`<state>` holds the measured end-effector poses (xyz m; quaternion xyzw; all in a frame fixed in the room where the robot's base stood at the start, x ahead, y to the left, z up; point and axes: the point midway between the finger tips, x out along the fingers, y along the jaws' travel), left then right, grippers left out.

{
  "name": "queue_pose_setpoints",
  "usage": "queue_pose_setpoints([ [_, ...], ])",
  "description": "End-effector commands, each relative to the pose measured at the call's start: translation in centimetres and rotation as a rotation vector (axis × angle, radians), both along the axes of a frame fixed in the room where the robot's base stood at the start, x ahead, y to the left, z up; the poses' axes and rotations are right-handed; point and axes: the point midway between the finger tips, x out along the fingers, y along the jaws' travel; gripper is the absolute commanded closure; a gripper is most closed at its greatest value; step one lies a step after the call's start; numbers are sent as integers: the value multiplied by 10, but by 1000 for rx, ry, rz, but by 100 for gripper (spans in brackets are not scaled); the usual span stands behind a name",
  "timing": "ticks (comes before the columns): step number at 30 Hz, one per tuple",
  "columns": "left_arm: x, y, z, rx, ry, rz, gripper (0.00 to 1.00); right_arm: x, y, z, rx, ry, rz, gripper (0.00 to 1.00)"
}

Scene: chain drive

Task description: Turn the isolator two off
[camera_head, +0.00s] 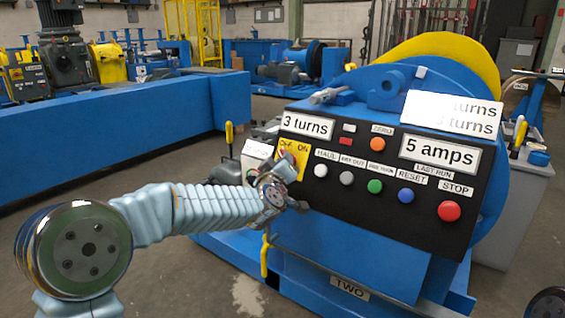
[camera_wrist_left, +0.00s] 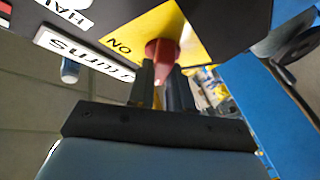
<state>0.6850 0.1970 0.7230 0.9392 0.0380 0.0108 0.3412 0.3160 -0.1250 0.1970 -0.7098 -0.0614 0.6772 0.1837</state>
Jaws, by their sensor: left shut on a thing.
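The isolator is a red knob (camera_wrist_left: 163,50) on a yellow plate (camera_wrist_left: 185,30) in the left wrist view. In the head view the yellow plate (camera_head: 284,151), marked Off and ON, sits at the left end of the black control panel (camera_head: 420,222). My left gripper (camera_wrist_left: 162,80) is shut on the red knob, one finger on each side. In the head view my left gripper (camera_head: 280,182) reaches the plate from below and hides much of the knob. The knob's exact setting is hard to tell. The blue machine bears a TWO label (camera_head: 350,288). My right gripper is not in view.
The panel also has a red stop button (camera_head: 449,211), a blue reset button (camera_head: 406,195), a green button (camera_head: 375,186) and displays reading 3 turns (camera_head: 307,125) and 5 amps (camera_head: 440,152). A yellow-handled lever (camera_head: 229,133) stands left of the panel. Open floor lies at left.

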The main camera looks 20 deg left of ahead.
Motion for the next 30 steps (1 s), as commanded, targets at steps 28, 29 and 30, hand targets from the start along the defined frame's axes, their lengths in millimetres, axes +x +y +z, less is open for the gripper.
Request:
queue_pose_setpoints([
  [28,-46,-4,1,0,-2,-2,55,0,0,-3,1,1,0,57],
  [29,-54,-4,1,0,-3,-2,55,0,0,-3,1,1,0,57],
  [30,-64,-5,1,0,-3,-2,55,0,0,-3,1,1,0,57],
])
